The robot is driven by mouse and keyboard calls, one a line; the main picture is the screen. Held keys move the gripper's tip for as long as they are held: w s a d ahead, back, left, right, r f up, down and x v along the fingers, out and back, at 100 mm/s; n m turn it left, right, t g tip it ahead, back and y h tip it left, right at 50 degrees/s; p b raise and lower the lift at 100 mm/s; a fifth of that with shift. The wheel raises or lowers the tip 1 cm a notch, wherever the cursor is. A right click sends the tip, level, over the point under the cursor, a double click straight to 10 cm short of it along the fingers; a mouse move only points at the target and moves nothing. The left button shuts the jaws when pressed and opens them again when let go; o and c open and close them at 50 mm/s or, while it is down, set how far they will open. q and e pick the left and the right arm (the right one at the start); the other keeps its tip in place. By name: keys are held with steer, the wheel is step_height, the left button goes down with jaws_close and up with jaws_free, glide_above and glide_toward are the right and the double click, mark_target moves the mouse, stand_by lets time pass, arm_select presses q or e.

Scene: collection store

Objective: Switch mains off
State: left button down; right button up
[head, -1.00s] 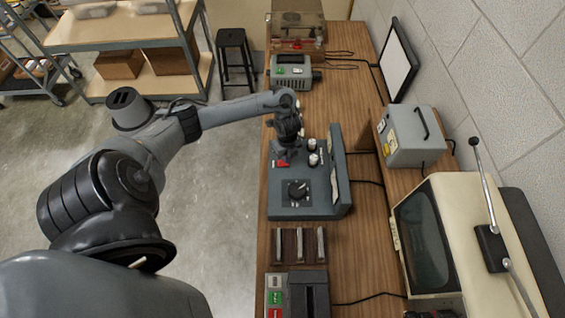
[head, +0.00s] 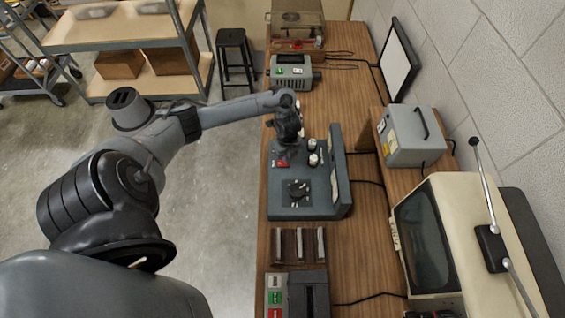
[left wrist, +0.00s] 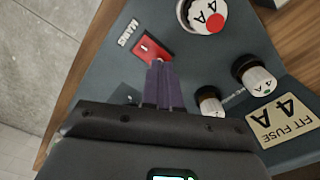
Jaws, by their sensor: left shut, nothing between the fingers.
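The grey-blue control unit (head: 315,208) stands on the wooden bench. Its red mains switch (head: 282,163) is on the left part of the top panel. In the left wrist view the red rocker switch (left wrist: 149,47) lies beside the word MAINS. My left gripper (head: 285,148) is above the panel by the switch. In the left wrist view its shut, empty fingertips (left wrist: 158,66) are at the near end of the red switch and overlap it; I cannot tell whether they press it. My right gripper is not in view.
The panel also carries a black rotary knob (head: 298,189) and white-topped fuse caps (head: 313,159). A card reading FIT FUSE 4A (left wrist: 283,115) is beside them. A grey box (head: 410,140) and a cream monitor (head: 470,205) stand on the right. Metal bars (head: 299,244) lie in front.

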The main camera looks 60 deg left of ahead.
arm_select(q)
steer(key=shift+f+b, duration=0.65)
steer(key=shift+f, duration=0.25)
stand_by(0.4)
steer(key=shift+r, duration=0.15)
step_height(320, 180, up, 2)
steer(key=shift+r+p, duration=0.1)
steer(key=shift+p, duration=1.15)
step_height(320, 180, up, 5)
steer(key=p, duration=0.5)
steer(key=shift+f, duration=0.2)
steer(key=shift+d, duration=0.1)
